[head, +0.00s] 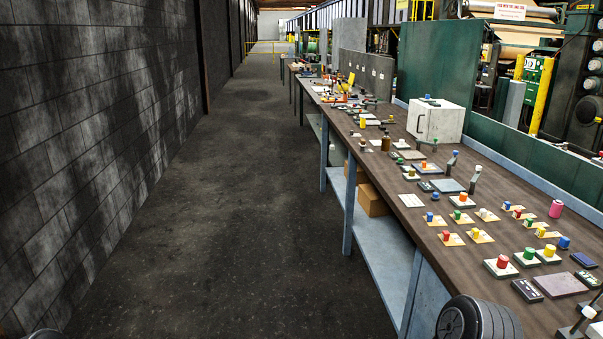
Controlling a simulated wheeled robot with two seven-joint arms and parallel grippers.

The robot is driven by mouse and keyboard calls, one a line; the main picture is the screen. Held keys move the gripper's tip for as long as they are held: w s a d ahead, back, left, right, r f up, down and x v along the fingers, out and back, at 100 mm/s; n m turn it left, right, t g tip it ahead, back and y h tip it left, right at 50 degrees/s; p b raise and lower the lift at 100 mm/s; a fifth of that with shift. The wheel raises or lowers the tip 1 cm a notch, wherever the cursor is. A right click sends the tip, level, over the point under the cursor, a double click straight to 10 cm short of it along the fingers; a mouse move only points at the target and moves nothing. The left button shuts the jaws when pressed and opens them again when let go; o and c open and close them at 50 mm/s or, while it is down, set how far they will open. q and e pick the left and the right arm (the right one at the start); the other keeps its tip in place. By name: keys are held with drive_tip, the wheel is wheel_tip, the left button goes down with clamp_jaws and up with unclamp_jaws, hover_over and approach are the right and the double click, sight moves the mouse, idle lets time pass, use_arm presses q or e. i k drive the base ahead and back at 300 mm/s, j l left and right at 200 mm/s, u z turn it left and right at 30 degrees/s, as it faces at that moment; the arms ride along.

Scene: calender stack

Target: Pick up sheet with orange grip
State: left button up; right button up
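A long brown workbench (400,232) runs along the right side and carries many small flat sheets with coloured upright grips. A tan sheet (483,238) holds an orange-yellow grip (475,232). Another tan sheet (487,217) near the middle of the bench has a similar grip (483,212). A small grip (423,164) farther back looks orange or red. At this size I cannot tell which one is the sheet with the orange grip. Neither of my grippers is in view, and no sheet is seen held.
A white box (436,121) stands toward the bench's back edge, beside a green panel (437,62). Cardboard boxes (371,200) sit on the lower shelf. The dark aisle floor (240,200) is clear between the bench and the grey block wall (90,150).

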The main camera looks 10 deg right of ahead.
sight(423, 165)
drive_tip(key=i+z, duration=0.1)
drive_tip(key=i, duration=0.85)
drive_tip(key=i+j+z, duration=0.1)
drive_tip(key=i, duration=0.9)
drive_tip(key=i+z, duration=0.75)
drive_tip(key=z, duration=0.15)
drive_tip(key=i+j+z, duration=0.15)
drive_tip(key=i+z, duration=0.3)
drive_tip(key=i+j, duration=0.1)
drive_tip(key=j, duration=1.05)
drive_tip(key=i+j, duration=0.15)
drive_tip(key=j, duration=0.45)
drive_tip(key=j+z, duration=0.1)
drive_tip(key=z, duration=2)
